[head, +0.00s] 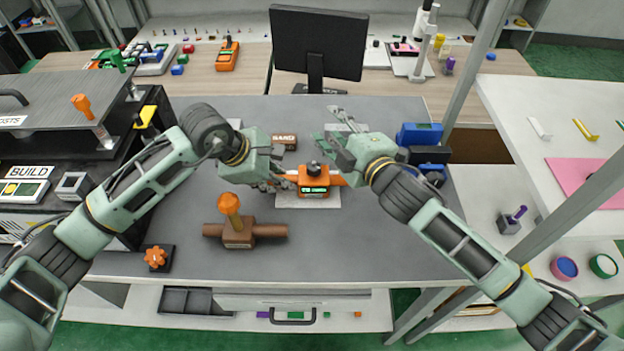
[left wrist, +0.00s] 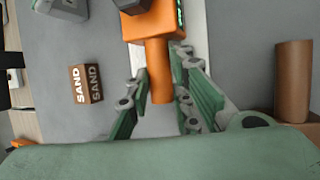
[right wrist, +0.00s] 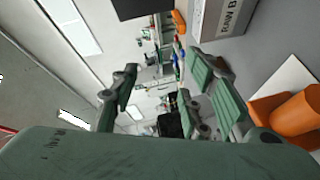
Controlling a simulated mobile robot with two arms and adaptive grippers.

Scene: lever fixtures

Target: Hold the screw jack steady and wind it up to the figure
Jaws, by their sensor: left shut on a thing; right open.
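The orange screw jack (head: 314,180) stands on a pale plate in the middle of the grey table. It has a dark knob (head: 314,166) on top, a lit green display too small to read, and an orange bar at each side. My left gripper (head: 280,182) is shut on the jack's left bar; in the left wrist view its fingers (left wrist: 158,95) stand either side of the bar (left wrist: 158,72). My right gripper (head: 332,138) is open and empty, raised behind and right of the knob. In the right wrist view its fingers (right wrist: 160,92) are apart, with an orange bar (right wrist: 298,112) at lower right.
A brown fixture with an orange handle (head: 230,205) stands in front and left. A star knob (head: 155,257) is at the table's front left. A brown SAND block (head: 284,142) lies behind the jack; blue boxes (head: 420,134) stand at right. The table's front right is clear.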

